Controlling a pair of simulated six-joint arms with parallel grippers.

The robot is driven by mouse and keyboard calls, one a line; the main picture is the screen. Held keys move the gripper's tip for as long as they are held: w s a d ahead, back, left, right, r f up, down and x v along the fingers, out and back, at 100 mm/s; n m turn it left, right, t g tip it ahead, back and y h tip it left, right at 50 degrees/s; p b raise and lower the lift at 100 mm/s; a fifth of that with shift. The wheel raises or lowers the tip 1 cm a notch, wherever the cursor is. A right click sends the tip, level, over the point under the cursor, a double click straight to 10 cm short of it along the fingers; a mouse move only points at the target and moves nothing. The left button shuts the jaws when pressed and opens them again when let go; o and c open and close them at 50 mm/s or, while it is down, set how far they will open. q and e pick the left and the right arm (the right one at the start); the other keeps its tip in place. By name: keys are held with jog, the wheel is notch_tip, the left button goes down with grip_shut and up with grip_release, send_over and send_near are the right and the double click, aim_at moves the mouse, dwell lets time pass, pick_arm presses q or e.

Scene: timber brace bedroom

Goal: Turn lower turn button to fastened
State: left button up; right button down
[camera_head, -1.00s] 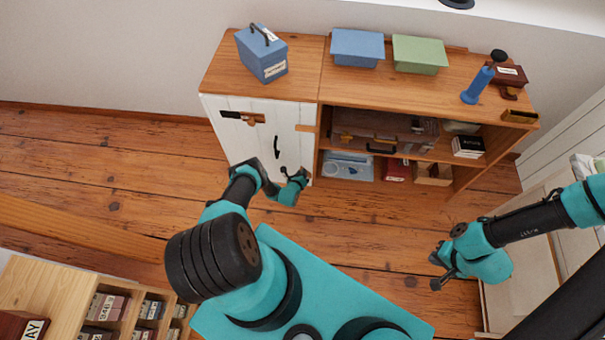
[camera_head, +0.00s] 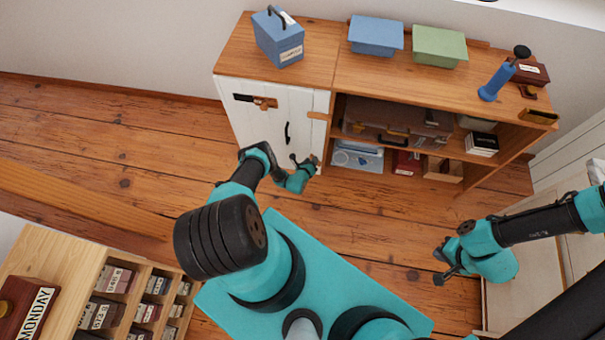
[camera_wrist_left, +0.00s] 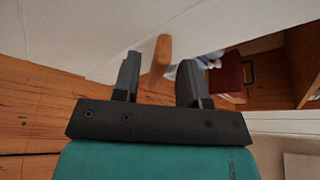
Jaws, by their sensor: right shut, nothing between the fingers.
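The white cabinet door (camera_head: 262,133) has a black handle (camera_head: 287,134). An upper wooden turn button (camera_head: 318,116) lies level across its right edge. In the left wrist view a wooden turn button (camera_wrist_left: 161,56), apparently the lower one, stands between the fingers beside the white panel. In the head view my gripper hides that spot. My left gripper (camera_head: 305,163) is at the door's lower right edge; its fingers (camera_wrist_left: 159,70) are apart, on either side of the button. Contact with it cannot be told. My right gripper (camera_head: 441,266) is shut and empty, away at the right.
Open shelves (camera_head: 430,155) beside the door hold a brown case (camera_head: 385,127), boxes and books. A pigeonhole unit (camera_head: 95,270) is at lower left. Floor is clear before the cabinet.

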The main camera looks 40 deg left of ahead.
pick_arm(q)
jog(key=v, duration=1.7)
jog(key=shift+a+r, duration=0.1)
jog(key=shift+a, duration=0.05)
